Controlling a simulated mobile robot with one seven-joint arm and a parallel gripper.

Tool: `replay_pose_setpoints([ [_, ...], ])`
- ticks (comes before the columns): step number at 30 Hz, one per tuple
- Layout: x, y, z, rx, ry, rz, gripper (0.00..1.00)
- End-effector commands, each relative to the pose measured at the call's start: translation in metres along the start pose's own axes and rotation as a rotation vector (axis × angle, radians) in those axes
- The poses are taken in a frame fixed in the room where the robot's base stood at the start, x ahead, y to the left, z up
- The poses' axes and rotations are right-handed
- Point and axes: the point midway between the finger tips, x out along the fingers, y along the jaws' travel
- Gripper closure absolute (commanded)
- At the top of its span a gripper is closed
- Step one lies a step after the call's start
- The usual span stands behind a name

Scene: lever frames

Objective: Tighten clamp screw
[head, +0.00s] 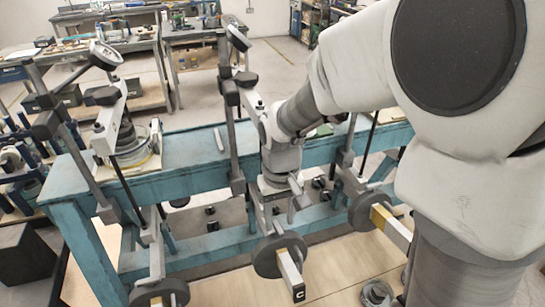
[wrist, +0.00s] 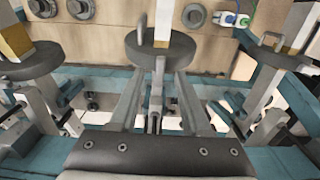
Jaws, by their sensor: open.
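My gripper (wrist: 156,105) is open in the wrist view, its two grey fingers spread apart and pointing toward a dark round disc weight (wrist: 180,55). A thin upright metal piece below that disc shows between the fingers; it may be the clamp screw, but I cannot tell for sure. In the head view my gripper (head: 283,207) hangs at the front of the teal bench, just above the middle disc weight (head: 265,262). That disc sits on a white-ended lever bar (head: 291,275) marked C. Whether the fingers touch anything is unclear.
The teal bench (head: 195,180) carries several lever frames with upright posts and dial heads (head: 106,55). Neighbouring disc weights stand at the left (head: 150,292) and right (head: 365,212). A wooden board (head: 335,270) lies below with round parts (head: 377,293). Other workbenches stand behind.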

Motion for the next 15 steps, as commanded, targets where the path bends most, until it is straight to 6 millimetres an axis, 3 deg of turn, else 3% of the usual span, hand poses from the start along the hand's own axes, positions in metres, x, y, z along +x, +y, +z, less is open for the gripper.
replay_pose_setpoints([
  [6,0.024,0.0,0.0,-0.001,-0.002,0.0,0.53],
  [15,0.028,0.0,0.0,-0.001,0.001,0.0,0.53],
])
